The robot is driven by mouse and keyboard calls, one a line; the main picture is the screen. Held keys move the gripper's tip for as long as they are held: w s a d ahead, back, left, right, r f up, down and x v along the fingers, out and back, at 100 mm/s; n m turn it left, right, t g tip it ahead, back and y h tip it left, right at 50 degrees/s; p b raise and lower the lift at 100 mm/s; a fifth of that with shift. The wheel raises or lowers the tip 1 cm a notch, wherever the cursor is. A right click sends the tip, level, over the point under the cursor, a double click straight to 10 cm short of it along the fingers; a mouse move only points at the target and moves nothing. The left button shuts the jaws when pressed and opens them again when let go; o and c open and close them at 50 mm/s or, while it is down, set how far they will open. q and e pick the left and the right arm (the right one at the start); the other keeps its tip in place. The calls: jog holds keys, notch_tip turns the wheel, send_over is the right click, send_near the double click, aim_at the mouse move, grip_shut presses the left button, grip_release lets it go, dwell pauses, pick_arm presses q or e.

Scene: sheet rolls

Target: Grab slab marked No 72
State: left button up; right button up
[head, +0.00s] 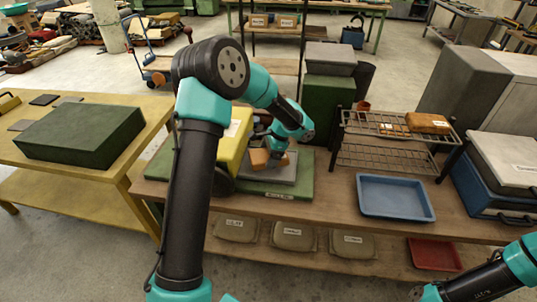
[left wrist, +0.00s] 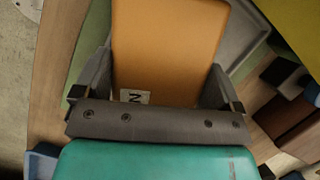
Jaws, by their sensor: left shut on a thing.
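My left gripper (head: 274,154) is shut on an orange-brown slab (head: 259,159), above a grey tray (head: 285,170) on the long wooden bench. In the left wrist view the slab (left wrist: 168,50) fills the space between the two fingers. A white label (left wrist: 134,97) on it shows an "N"; the rest of its text is hidden by the gripper body. Whether the slab touches the tray, I cannot tell. Another brown slab (head: 428,123) with a white label too small to read lies on the wire rack. My right arm shows at lower right; its gripper is out of view.
A yellow block (head: 235,140) stands close beside the left gripper. The wire rack (head: 385,155) and a blue tray (head: 395,197) are to the right. A green box (head: 82,135) sits on the left yellow table. Labelled bins (head: 294,236) lie on the lower shelf.

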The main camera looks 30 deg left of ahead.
pick_arm(q)
jog(key=s+d+r, duration=0.1)
jog(key=s+d, duration=0.6)
jog(key=s, duration=0.4)
jog(key=shift+s+d+r, duration=0.15)
jog(key=shift+s, duration=0.25)
